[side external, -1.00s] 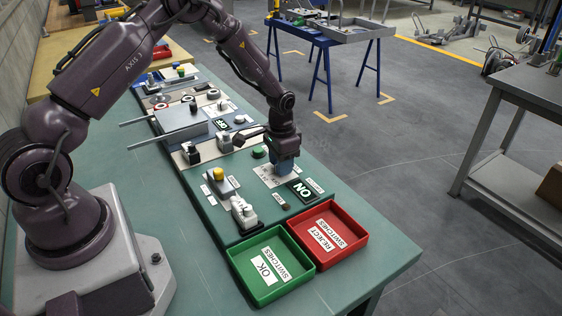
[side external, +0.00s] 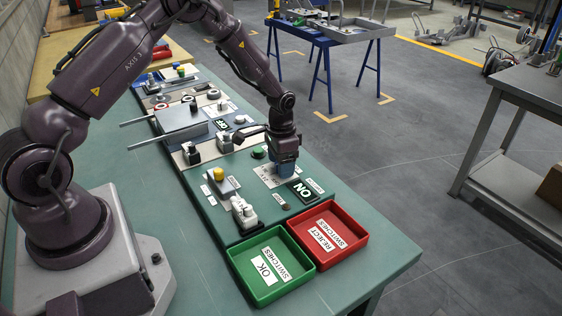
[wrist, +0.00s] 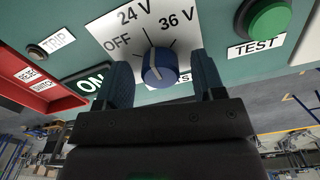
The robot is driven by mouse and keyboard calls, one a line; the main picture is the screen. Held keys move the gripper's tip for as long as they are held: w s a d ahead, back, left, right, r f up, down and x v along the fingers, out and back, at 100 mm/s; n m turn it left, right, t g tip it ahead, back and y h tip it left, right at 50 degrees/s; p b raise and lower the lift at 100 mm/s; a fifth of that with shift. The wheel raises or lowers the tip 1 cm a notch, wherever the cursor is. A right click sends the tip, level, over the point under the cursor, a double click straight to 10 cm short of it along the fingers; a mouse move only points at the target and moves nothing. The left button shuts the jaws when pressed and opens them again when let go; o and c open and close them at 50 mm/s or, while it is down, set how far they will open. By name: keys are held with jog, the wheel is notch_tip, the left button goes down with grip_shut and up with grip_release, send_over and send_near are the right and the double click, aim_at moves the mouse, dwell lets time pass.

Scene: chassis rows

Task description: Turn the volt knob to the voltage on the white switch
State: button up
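The volt knob (wrist: 160,67) is blue with a pale line on its face, on a white dial plate (wrist: 112,36) marked OFF, 24 V and 36 V. I cannot surely tell which mark the line points to. My gripper (wrist: 163,80) is open, with its blue fingers on either side of the knob and a small gap showing at each side. In the side view my gripper (side external: 286,168) is down at the dial plate (side external: 266,176) and hides the knob. The white switch (side external: 243,212) stands on the green panel, left of the gripper. Its voltage is too small to read.
A green TEST button (wrist: 268,18) and a TRIP lamp (wrist: 37,52) flank the dial. A black ON sign (side external: 303,191) is close by. A green OK tray (side external: 240,277) and a red REJECT tray (side external: 354,240) sit at the table's near end.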

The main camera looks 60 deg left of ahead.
jog(key=shift+r, duration=0.1)
notch_tip(320, 180, up, 13)
dwell(0.5)
jog(key=s+d+r+n+t, duration=0.1)
jog(key=s+d+r+t, duration=0.1)
jog(key=s+d+r, duration=0.3)
jog(key=s+d+r+n+t, duration=0.1)
jog(key=s+d+r+t, duration=0.2)
jog(key=s+r, duration=1)
jog(key=s+d, duration=0.2)
jog(key=s, duration=0.4)
jog(key=shift+s+d+t, duration=0.15)
jog(key=shift+s+t, duration=0.15)
jog(key=shift+s, duration=0.05)
